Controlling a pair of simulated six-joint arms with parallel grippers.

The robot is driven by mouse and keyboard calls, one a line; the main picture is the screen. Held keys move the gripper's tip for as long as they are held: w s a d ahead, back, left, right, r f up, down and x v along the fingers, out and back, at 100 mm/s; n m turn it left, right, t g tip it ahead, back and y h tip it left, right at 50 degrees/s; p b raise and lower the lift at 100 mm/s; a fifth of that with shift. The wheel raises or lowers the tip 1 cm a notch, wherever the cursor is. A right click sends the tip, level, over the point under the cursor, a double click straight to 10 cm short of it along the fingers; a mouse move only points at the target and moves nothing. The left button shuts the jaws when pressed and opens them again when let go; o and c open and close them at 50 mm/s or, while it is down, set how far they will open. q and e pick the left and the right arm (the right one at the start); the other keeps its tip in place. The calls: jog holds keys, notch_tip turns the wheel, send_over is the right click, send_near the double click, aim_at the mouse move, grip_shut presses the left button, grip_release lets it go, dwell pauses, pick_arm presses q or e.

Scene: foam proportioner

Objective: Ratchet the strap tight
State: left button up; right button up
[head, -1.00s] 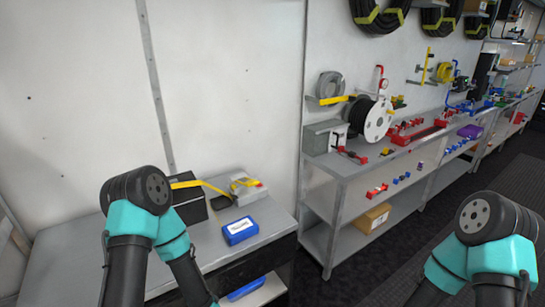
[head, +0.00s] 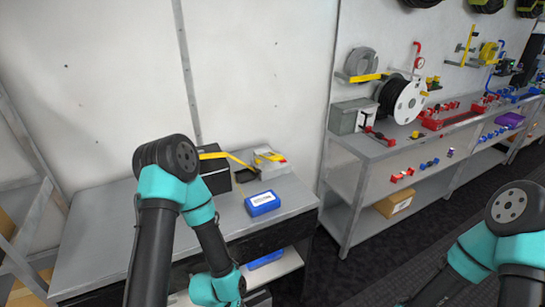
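My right arm enters at the lower right. Neither gripper's fingertips can be made out, so I cannot see whether they hold anything.
A blue labelled case (head: 262,203) lies on the left bench (head: 95,235), and another blue case (head: 265,259) is on the shelf below. A second bench (head: 365,150) at right carries a cable reel (head: 402,101), a grey box and red fittings. Dark floor lies between that bench and my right arm.

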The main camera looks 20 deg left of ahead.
pick_arm(q)
grip_shut()
dwell(0.4)
dwell(0.9)
